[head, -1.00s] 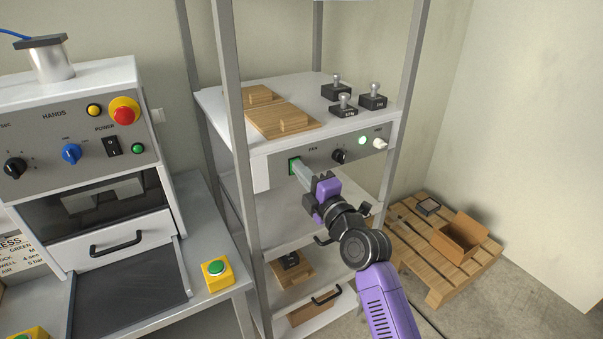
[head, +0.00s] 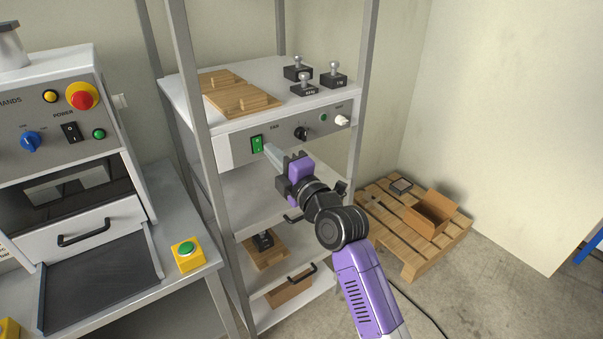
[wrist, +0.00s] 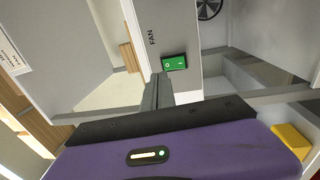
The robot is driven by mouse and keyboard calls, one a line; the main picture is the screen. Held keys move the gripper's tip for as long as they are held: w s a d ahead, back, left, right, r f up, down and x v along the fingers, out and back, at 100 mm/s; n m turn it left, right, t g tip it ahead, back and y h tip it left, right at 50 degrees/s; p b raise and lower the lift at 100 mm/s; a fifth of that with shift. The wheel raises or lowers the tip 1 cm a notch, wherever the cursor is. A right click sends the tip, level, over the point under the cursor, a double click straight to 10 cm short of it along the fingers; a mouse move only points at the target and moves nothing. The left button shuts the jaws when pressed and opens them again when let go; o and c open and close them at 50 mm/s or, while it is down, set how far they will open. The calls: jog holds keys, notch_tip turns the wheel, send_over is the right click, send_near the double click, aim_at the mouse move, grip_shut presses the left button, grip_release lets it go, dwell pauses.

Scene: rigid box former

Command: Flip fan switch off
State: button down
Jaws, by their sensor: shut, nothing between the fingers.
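The fan switch (head: 257,144) is a green rocker on the grey front panel (head: 232,152) of the shelf unit, left of the FAN label. It also shows in the wrist view (wrist: 174,63), with its face in sight. My gripper (head: 268,149) is shut and empty, its pale fingertips just right of the switch. In the wrist view the fingertips (wrist: 155,80) lie close beside the switch, with a small gap in the picture. The round indicator (head: 323,118) on the panel is dark green, not glowing.
A black knob (head: 301,133) and a white knob (head: 342,120) sit right of the switch. Metal rack posts (head: 199,120) stand in front of the shelf. Wooden plates (head: 240,97) and black blocks with knobs (head: 333,76) lie on top. A pallet (head: 390,215) stands right.

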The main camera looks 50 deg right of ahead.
jog(key=r+b+v, duration=0.1)
jog(key=b+v, duration=0.1)
jog(key=v, duration=0.6)
jog(key=shift+s+a+r, duration=0.2)
jog(key=shift+s+r, duration=0.2)
